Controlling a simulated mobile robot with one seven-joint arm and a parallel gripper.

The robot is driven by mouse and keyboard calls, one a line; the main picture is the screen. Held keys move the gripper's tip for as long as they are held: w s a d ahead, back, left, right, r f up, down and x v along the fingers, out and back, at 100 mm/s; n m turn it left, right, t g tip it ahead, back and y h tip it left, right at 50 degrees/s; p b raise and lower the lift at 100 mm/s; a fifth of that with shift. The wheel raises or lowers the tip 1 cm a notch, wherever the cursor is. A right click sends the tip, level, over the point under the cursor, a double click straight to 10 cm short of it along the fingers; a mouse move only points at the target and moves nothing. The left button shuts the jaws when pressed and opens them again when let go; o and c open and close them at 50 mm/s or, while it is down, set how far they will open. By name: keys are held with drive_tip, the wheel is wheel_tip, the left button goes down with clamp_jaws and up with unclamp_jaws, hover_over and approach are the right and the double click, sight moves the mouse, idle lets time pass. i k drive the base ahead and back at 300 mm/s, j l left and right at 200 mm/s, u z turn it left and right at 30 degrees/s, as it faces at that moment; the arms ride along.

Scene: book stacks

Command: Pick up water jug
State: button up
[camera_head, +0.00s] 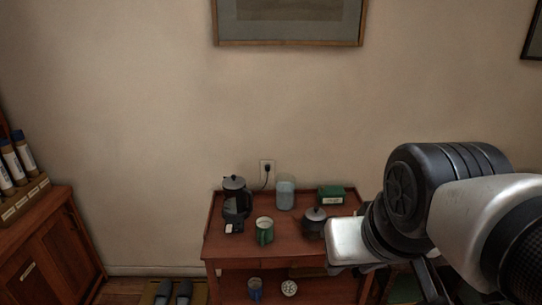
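A clear, pale bluish jug-like container (286,194), which looks like the water jug, stands upright at the back of a reddish-brown wooden cart (238,247). It is against the wall side, below an outlet. My arm reaches in from the right. Its pale end part (346,241) is in front of the cart's right side, to the right of and nearer than the jug, not touching it. The fingers cannot be made out, so whether my gripper is open or shut does not show.
On the cart around the jug are a black coffee maker (236,200), a green mug (264,231), a dark kettle-like pot (314,222) and a green box (331,195). A blue cup (255,289) is on the lower shelf. A wooden cabinet (48,245) stands left.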

sight(286, 192)
drive_tip(key=z, duration=3.45)
drive_tip(key=u, duration=2.9)
drive_tip(key=i+u, duration=0.15)
drive_tip(key=u, duration=0.15)
drive_tip(key=i+u, duration=0.25)
drive_tip(key=i, duration=1.15)
